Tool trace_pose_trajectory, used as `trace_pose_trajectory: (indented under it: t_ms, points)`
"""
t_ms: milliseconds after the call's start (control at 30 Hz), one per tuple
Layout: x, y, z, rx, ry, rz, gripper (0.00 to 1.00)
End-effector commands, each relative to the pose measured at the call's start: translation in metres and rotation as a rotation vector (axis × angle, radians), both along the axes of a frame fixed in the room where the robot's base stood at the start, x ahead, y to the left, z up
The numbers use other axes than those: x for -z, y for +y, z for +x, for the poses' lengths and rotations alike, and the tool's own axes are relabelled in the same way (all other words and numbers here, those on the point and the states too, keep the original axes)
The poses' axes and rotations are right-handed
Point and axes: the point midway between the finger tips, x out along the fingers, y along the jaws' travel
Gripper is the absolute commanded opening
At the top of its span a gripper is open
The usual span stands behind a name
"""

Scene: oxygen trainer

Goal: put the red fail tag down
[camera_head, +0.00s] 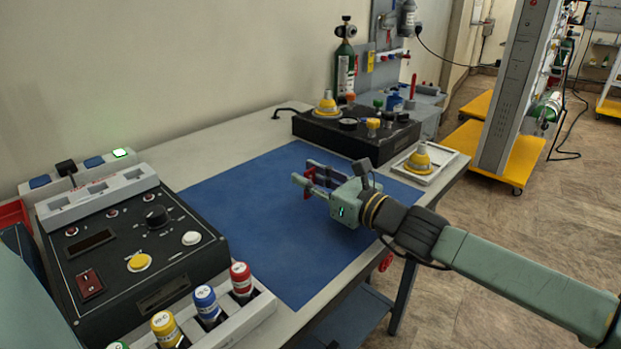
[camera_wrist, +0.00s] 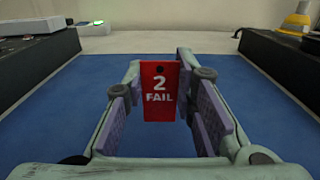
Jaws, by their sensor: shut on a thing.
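The red fail tag (camera_wrist: 159,92) is upright between the fingers of my gripper in the wrist view. It reads "2 FAIL" in white and has a small dark hole near its top. My gripper (camera_wrist: 160,103) is shut on it. In the head view my gripper (camera_head: 306,182) is over the right part of the blue mat (camera_head: 240,215), and a sliver of the red tag (camera_head: 309,182) shows between the fingers. I cannot tell the exact gap between the tag and the mat.
A black control box (camera_head: 125,245) stands left of the mat, with a rack of coloured-cap bottles (camera_head: 205,300) in front. A black unit (camera_head: 355,135) stands at the back right. A white tray (camera_head: 440,165) holds a yellow-topped part. The mat's middle is clear.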

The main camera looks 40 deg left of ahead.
Motion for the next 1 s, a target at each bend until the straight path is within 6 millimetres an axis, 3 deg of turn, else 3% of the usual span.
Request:
trace_pose_trajectory:
  t_ms: [567,600,867,1000]
  points:
    - [0.016,0.0,0.0,0.0,-0.001,-0.001,0.14]
    - [0.014,0.0,0.0,0.0,-0.001,0.0,0.27]
    - [0.014,0.0,0.0,0.001,-0.001,-0.001,0.45]
    - [0.014,0.0,0.0,0.001,-0.001,-0.001,0.45]
